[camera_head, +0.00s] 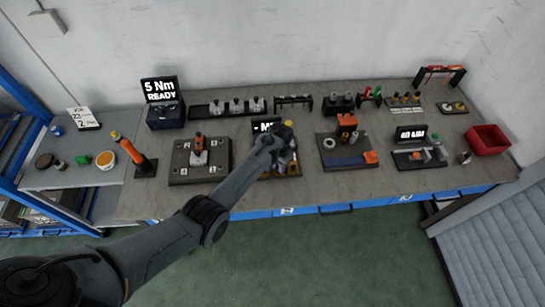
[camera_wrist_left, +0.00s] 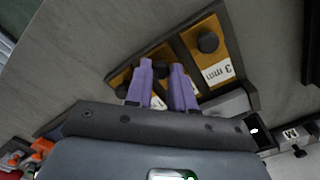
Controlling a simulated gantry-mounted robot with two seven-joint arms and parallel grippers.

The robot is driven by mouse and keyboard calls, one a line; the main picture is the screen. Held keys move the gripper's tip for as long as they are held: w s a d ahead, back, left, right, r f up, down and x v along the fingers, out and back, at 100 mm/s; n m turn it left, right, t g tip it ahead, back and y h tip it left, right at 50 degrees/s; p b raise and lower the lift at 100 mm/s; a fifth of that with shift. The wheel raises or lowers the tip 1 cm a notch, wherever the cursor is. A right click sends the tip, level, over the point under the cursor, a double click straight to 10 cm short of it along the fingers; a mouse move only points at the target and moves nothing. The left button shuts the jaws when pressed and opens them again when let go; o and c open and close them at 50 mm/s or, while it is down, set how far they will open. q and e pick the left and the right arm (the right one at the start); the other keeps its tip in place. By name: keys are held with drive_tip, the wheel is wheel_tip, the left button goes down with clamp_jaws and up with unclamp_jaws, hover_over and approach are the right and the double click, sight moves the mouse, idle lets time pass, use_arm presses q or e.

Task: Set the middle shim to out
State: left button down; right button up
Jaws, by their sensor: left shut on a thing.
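In the left wrist view several yellow shims with black knobs lie side by side in a dark frame. The right shim (camera_wrist_left: 192,38) has a "3 mm" label and a free knob. The middle shim (camera_wrist_left: 174,51) has its knob between the purple fingers of my left gripper (camera_wrist_left: 160,83), which is shut on it. The left shim (camera_wrist_left: 117,78) has its knob beside the left finger. The middle shim's label is mostly hidden by the fingers. In the head view my left gripper (camera_head: 288,152) is over the shim station, covering much of it.
A fixture plate (camera_head: 220,166) stands left of the shim station, and another fixture (camera_head: 330,158) with orange parts stands right. A small display (camera_head: 266,126) is behind, partly hidden by my arm. A red bin (camera_head: 487,140) is at the far right. The bench front edge is close.

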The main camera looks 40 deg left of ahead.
use_arm(q)
drive_tip(key=shift+d, duration=0.1)
use_arm(e)
drive_tip(key=shift+s+f, duration=0.1)
use_arm(q)
drive_tip(key=c, duration=1.3)
unclamp_jaws()
drive_tip(key=o, duration=0.3)
drive_tip(key=shift+s+d, duration=0.1)
drive_tip(key=shift+s, duration=0.05)
use_arm(e)
drive_tip(key=shift+s, duration=0.2)
use_arm(q)
wheel_tip(320, 180, up, 11)
drive_tip(key=shift+f+p, duration=0.1)
drive_tip(key=shift+p, duration=0.55)
use_arm(e)
drive_tip(key=shift+r, duration=0.65)
